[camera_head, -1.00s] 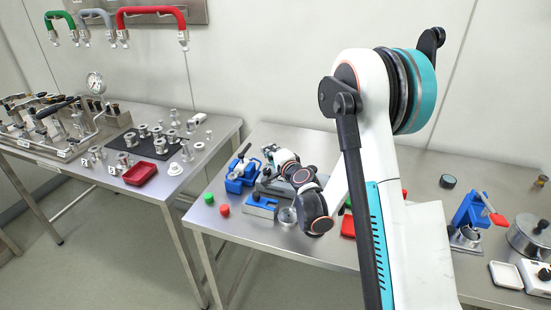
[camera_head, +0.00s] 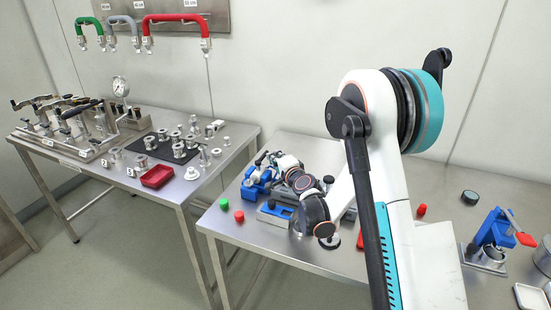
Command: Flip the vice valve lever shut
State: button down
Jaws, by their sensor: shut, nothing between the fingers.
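A blue vice (camera_head: 254,184) stands near the back left of the right-hand steel table. A short dark lever (camera_head: 261,158) shows at its top. My gripper (camera_head: 272,160) is small in the view, pointing left at the end of my arm, right beside the lever and above the vice. It is shut and holds nothing. I cannot tell whether it touches the lever. My wrist and forearm hide part of the table behind them.
A second blue block (camera_head: 274,213) sits in front of the vice. A green cap (camera_head: 223,204) and a red cap (camera_head: 239,216) lie near the table's left edge. A blue press (camera_head: 492,230) with a red handle stands at the right.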

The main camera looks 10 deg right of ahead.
aim_at(267, 152)
jog(key=shift+w+a+n+g+y+b, duration=0.1)
jog(key=shift+w+n+g+y+b, duration=0.35)
jog(key=shift+n+y, duration=0.6)
jog(key=shift+w+a+n+y+b, duration=0.2)
jog(key=shift+w+a+n+y, duration=0.1)
jog(key=shift+w+y, duration=0.25)
jog(key=shift+w+a+n+y+b, duration=0.15)
jog(key=shift+w+a+y, duration=0.15)
jog(key=shift+w+y, duration=0.15)
jog(key=shift+w+a+n+g+y, duration=0.15)
jog(key=shift+w+n+g+y, duration=0.3)
jog(key=shift+y, duration=0.2)
jog(key=shift+w+a+n+y, duration=0.1)
jog(key=shift+a+n+y, duration=0.1)
jog(key=shift+n+y, duration=0.15)
jog(key=shift+w+a+n+g+y+b, duration=0.15)
jog(key=shift+w+a+g+y+b, duration=0.1)
jog(key=shift+a, duration=0.35)
jog(key=shift+w+a+n+g+y+b, duration=0.1)
jog(key=shift+w+a+n+g+y, duration=0.15)
jog(key=shift+a, duration=0.35)
jog(key=shift+w+a+n+g+y+b, duration=0.15)
jog(key=shift+w+a+g+b, duration=0.1)
jog(key=shift+a, duration=0.55)
